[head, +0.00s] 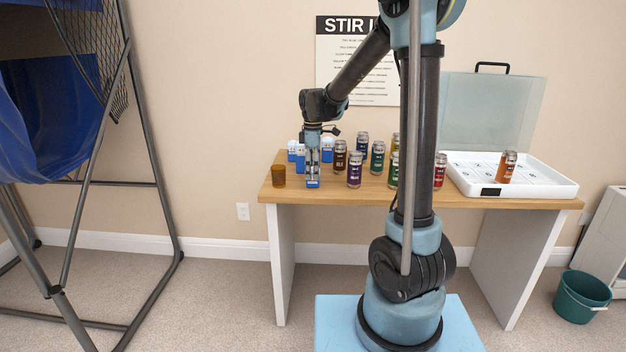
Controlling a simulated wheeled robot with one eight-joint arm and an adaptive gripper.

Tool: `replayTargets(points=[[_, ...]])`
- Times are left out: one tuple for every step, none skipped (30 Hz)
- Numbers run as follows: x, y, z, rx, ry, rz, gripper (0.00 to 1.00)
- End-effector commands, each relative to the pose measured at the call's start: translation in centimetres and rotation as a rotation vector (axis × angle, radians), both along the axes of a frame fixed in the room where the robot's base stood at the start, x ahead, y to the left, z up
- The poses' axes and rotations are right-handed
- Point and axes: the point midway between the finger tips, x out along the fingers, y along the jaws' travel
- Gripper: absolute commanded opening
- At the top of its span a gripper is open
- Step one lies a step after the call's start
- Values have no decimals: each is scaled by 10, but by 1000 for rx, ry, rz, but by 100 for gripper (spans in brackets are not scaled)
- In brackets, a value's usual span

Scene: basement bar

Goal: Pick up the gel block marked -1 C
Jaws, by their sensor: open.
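Several small blue blocks with white tops stand at the left of the wooden table (440,199). One blue block (313,183) is at the front, right at the fingertips of my gripper (313,176). Other blue blocks are behind it: one at the left (292,150), one just beside the gripper (300,158) and one at the right (327,152). Their markings are too small to read, so I cannot tell which is -1 C. My gripper points straight down and is open. The fingers hide part of the front block. I cannot tell whether they touch it.
An amber cup (278,175) stands left of the gripper at the table's edge. Several cans, such as a purple one (354,170), stand close on the right. A white tray (530,190) with an open clear lid holds an orange can (506,167). My arm hides the table's middle.

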Motion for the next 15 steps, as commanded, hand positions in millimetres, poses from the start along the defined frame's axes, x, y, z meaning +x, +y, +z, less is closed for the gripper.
replayTargets(points=[[0, 0, -4, 0, 0, 0, 65], [0, 0, -5, 0, 0, 0, 65], [0, 0, -7, 0, 0, 0, 65], [0, 0, -7, 0, 0, 0, 65], [0, 0, -8, 0, 0, 0, 65], [0, 0, -8, 0, 0, 0, 65], [0, 0, -8, 0, 0, 0, 65], [0, 0, -8, 0, 0, 0, 65], [0, 0, -8, 0, 0, 0, 65], [0, 0, -8, 0, 0, 0, 65], [0, 0, -8, 0, 0, 0, 60], [0, 0, -8, 0, 0, 0, 51], [0, 0, -8, 0, 0, 0, 45], [0, 0, -8, 0, 0, 0, 38], [0, 0, -8, 0, 0, 0, 29]])
